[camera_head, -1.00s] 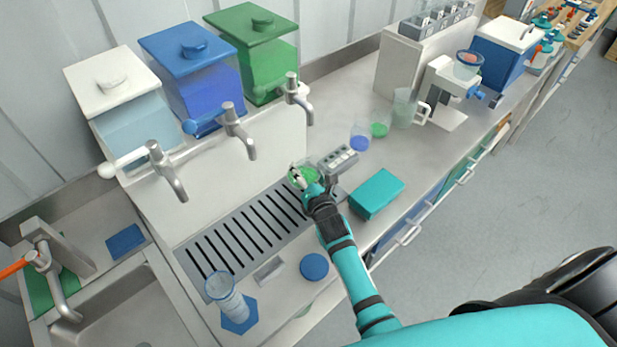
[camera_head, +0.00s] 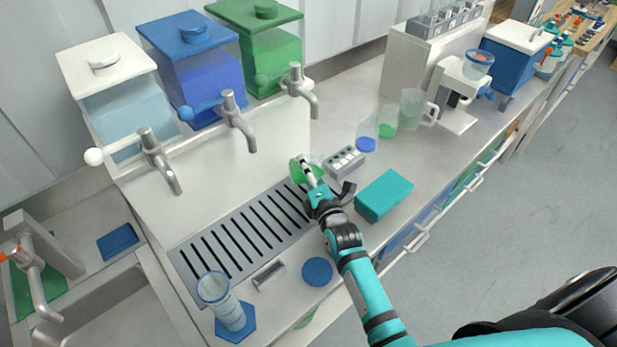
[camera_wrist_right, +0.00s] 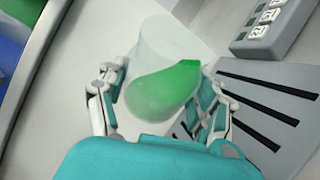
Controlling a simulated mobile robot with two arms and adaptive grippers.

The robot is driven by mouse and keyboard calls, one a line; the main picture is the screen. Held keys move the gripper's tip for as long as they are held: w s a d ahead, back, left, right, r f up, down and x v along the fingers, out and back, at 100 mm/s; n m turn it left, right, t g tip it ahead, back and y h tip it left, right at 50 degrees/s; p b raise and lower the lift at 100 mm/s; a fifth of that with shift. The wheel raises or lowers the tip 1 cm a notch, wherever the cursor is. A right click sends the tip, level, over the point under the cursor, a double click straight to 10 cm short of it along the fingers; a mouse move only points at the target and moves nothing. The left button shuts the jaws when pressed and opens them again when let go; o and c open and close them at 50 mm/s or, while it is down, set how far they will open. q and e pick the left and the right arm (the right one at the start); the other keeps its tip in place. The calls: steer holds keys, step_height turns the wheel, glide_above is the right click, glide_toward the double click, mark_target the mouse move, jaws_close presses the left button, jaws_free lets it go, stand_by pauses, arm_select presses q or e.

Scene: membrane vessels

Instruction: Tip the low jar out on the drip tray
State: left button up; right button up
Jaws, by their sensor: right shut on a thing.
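The low jar (camera_head: 297,172) is clear, with green liquid in it, and hangs above the far right end of the slotted grey drip tray (camera_head: 243,232). My right gripper (camera_head: 306,170) is shut on the jar. In the right wrist view the jar (camera_wrist_right: 158,52) sits between the two fingers, tilted, with the green liquid (camera_wrist_right: 165,92) slanting inside it. The drip tray (camera_wrist_right: 265,108) shows to the right there. I cannot tell whether any liquid has left the jar. My left gripper is not in view.
Silver taps (camera_head: 236,122) under white, blue and green tanks overhang the tray's back. A small grey button box (camera_head: 345,161) and a teal box (camera_head: 384,195) lie right of the gripper. A tall clear vessel (camera_head: 222,300) stands at the tray's near left.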

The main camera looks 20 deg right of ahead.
mark_target(319, 164)
steer(key=shift+d+r+m+t+b, duration=0.1)
steer(key=shift+r+m+t+b, duration=0.25)
steer(key=shift+m+b, duration=0.75)
steer(key=m, duration=0.1)
steer(key=r+m+t+b, duration=0.1)
steer(key=d+m, duration=0.1)
steer(key=m, duration=0.1)
steer(key=shift+s+r+t+h+b, duration=0.25)
steer(key=shift+r+t+h+b, duration=0.1)
steer(key=shift+h+b, duration=0.05)
steer(key=shift+s+d+r+m+t+h+b, duration=0.15)
steer(key=shift+d+r+m+t+h+b, duration=0.2)
steer(key=shift+m, duration=0.6)
steer(key=shift+s+d+r+m+t+h, duration=0.1)
steer(key=shift+r+m+h, duration=0.3)
steer(key=shift+m, duration=0.55)
steer(key=shift+f, duration=0.1)
